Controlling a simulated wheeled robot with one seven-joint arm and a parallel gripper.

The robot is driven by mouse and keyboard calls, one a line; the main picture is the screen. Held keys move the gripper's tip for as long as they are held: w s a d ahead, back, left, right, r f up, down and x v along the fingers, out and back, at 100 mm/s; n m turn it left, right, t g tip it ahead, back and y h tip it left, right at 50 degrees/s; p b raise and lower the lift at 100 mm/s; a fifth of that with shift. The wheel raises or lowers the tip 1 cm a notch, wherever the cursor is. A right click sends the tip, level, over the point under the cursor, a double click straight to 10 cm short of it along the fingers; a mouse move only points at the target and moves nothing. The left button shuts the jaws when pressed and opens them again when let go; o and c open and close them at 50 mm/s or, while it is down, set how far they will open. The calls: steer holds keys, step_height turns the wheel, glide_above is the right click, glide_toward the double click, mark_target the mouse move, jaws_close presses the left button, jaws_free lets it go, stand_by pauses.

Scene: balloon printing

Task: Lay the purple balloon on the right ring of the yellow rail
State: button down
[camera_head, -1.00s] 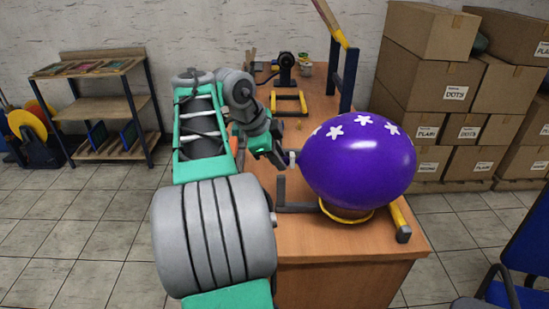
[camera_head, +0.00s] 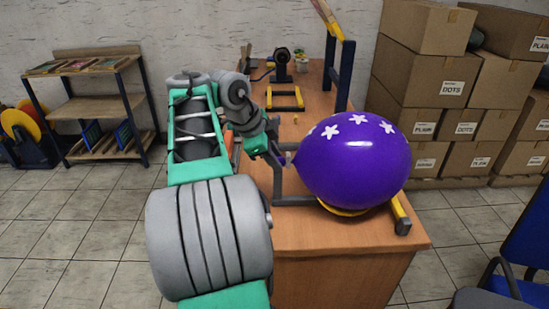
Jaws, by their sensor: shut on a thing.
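The purple balloon (camera_head: 354,160) with white stars is at the right part of the table, its knot end pointing left. My gripper (camera_head: 284,158) is shut on the balloon at its knot end. The balloon covers most of the yellow ring (camera_head: 343,211) under it; I cannot tell whether it rests on the ring or hangs just above it. The yellow rail (camera_head: 401,214) shows only at its near end, right of the balloon. The rest of the rail is hidden behind the balloon.
The wooden table (camera_head: 300,232) has a dark blue frame (camera_head: 344,75) at its back right and a yellow-black stand (camera_head: 285,100) further back. Stacked cardboard boxes (camera_head: 440,90) stand right, a blue chair (camera_head: 525,250) at the lower right, a shelf (camera_head: 95,105) at left.

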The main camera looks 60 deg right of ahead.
steer(key=shift+w+a+f, duration=0.1)
steer(key=shift+a+f, duration=0.25)
steer(key=shift+f, duration=0.35)
steer(key=c, duration=1.3)
jaws_free()
steer(key=shift+w, duration=0.1)
steer(key=shift+o, duration=0.7)
steer(key=shift+w+d, duration=0.15)
steer(key=shift+w, duration=0.1)
steer(key=p+v, duration=0.2)
steer(key=v, duration=0.6)
steer(key=shift+s+r+p, duration=0.15)
steer(key=shift+p, duration=0.25)
steer(key=shift+d, duration=0.1)
